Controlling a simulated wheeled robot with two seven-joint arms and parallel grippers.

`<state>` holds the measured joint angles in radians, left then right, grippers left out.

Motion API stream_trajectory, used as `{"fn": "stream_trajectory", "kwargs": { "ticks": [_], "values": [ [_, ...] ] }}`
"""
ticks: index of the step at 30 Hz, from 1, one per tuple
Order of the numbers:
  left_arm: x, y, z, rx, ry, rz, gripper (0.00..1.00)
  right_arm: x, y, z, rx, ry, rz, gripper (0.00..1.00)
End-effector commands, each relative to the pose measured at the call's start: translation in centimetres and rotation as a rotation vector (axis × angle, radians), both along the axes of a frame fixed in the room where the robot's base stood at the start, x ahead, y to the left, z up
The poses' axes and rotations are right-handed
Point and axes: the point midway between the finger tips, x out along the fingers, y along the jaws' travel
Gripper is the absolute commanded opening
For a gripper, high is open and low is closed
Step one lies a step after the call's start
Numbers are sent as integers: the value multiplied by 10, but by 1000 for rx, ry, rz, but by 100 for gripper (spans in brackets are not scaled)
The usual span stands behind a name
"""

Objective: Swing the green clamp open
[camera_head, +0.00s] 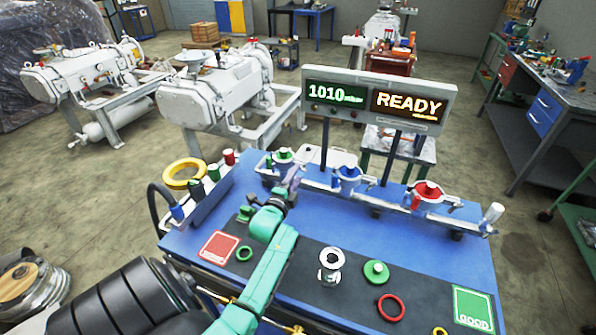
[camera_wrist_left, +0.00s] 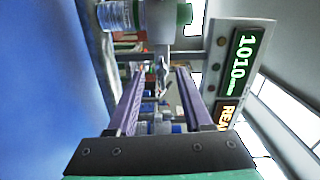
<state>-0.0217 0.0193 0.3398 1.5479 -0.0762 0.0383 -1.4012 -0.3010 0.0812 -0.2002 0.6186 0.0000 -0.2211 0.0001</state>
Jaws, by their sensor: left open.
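The green clamp (camera_head: 283,156) sits on the far left port of the pipe manifold at the back of the blue bench. It has a green top and pale metal sides. My left gripper (camera_head: 293,176) is just in front and to the right of it, open. In the left wrist view, the two grey-purple fingers (camera_wrist_left: 160,82) stand apart with a metal lever-like part (camera_wrist_left: 161,66) seen between and beyond their tips. A green-topped part (camera_wrist_left: 184,14) shows at the top edge. I cannot tell whether the fingers touch the clamp. My right gripper is not in view.
A blue clamp (camera_head: 347,174) and a red clamp (camera_head: 427,192) stand farther right on the manifold. The display (camera_head: 377,100) reading 1010 and READY rises behind. A dark mat (camera_head: 345,295) holds rings and fittings. A rack (camera_head: 205,195) of coloured parts stands left.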

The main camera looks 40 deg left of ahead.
Motion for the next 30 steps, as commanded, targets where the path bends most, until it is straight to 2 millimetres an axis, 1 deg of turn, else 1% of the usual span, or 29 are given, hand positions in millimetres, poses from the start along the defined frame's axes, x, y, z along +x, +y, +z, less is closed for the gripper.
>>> {"fn": "stream_trajectory", "kwargs": {
  "ticks": [1, 3, 6, 11, 12, 14, 15, 16, 30],
  "values": [
    [8, 2, 1, 0, 0, -1, 50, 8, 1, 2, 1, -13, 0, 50],
    [14, 5, 0, 1, 0, 0, 50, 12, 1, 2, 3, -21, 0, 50],
    [17, 6, 0, 0, 0, 0, 50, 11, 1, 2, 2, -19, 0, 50],
    [17, 6, -1, 0, 1, 0, 50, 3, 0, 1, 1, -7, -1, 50],
    [17, 6, -1, 0, 1, 0, 43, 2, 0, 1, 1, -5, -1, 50],
    [17, 6, -1, 0, 1, 0, 20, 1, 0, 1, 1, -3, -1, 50],
    [17, 6, -1, 0, 1, 0, 5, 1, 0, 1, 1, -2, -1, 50],
    [16, 5, -1, 0, 1, 0, 0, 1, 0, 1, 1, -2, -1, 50],
    [16, 5, -1, -1, 2, 0, 0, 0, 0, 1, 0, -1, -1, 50]
  ]
}}
